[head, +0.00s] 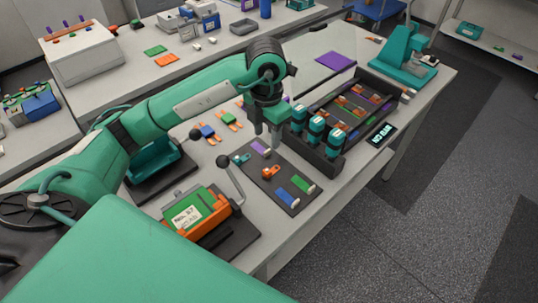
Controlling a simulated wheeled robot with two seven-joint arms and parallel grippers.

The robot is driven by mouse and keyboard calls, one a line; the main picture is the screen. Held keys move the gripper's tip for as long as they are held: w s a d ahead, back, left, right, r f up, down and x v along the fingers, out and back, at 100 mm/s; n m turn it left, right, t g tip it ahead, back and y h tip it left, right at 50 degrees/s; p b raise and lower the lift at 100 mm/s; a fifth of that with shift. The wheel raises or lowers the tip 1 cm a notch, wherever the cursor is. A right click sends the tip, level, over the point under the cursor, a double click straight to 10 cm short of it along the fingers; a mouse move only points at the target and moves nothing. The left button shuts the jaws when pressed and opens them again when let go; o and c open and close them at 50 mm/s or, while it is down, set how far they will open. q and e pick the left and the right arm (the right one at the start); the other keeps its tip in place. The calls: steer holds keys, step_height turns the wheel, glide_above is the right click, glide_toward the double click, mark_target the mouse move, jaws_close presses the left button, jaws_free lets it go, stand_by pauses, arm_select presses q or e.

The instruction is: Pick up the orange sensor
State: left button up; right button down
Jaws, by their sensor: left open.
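The orange sensor (270,173) is a small piece lying on a dark grey mat (291,172) near the middle of the head view. My left gripper (266,138) points down above the far end of this mat. It is open, with nothing seen between its fingers, and stands a little farther back than the orange sensor, apart from it. A purple piece (260,149) and a teal piece (241,159) lie near the fingers. A blue piece (287,196) and a green piece (303,184) lie at the near end. My right gripper is not seen.
A dark rack (325,163) with teal-and-white cylinders stands just right of the mat. An orange fixture (206,217) with an upright black-knobbed lever (231,177) stands at the near left. Small blue (207,131) and green (229,118) clips lie behind the mat.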

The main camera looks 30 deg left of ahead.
arm_select(q)
step_height(320, 180, down, 4)
steer(key=p, duration=0.2)
glide_above(268, 170)
steer(key=f, duration=0.3)
steer(key=shift+a+f, duration=0.2)
steer(key=shift+f, duration=0.15)
steer(key=shift+w+f, duration=0.1)
steer(key=shift+f, duration=0.7)
steer(key=f+p, duration=0.1)
steer(key=f, duration=0.2)
steer(key=shift+s+d+f+p, duration=0.15)
steer(key=shift+s+p, duration=0.05)
steer(key=shift+p, duration=0.2)
steer(key=shift+f, duration=0.5)
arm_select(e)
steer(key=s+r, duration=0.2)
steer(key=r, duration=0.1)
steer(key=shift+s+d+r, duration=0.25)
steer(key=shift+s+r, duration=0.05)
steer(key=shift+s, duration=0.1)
arm_select(q)
jaws_close()
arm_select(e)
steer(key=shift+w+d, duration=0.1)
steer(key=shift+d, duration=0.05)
